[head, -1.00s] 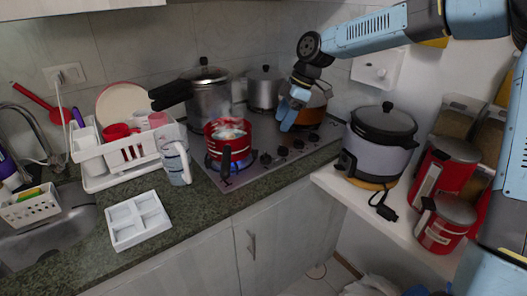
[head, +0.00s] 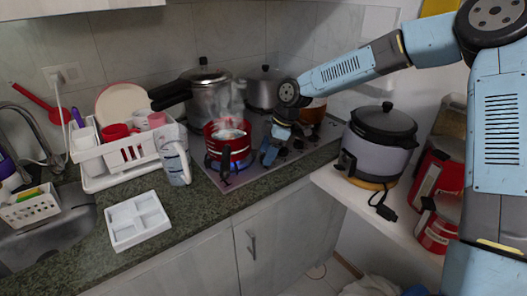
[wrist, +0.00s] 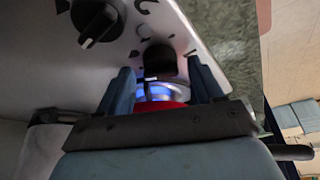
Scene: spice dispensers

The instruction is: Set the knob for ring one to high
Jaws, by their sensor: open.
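My gripper (head: 270,150) is low over the front of the stove (head: 220,184), just right of the red pot (head: 229,146). In the wrist view my gripper (wrist: 161,76) is open, its two fingers pointing at the panel. A dark knob (wrist: 158,60) lies between the fingertips; I cannot tell whether they touch it. Another black knob (wrist: 96,20) with a white pointer line sits farther up left, clear of the fingers. Printed marks surround the knobs, too small to read surely. Blue flame (head: 228,167) glows under the red pot.
A pressure cooker (head: 208,97), a grey pot (head: 264,88) and an orange pot (head: 313,109) stand at the back of the stove. A measuring jug (head: 175,160) is left of it. A rice cooker (head: 378,140) is on the right shelf. Steam rises over the red pot.

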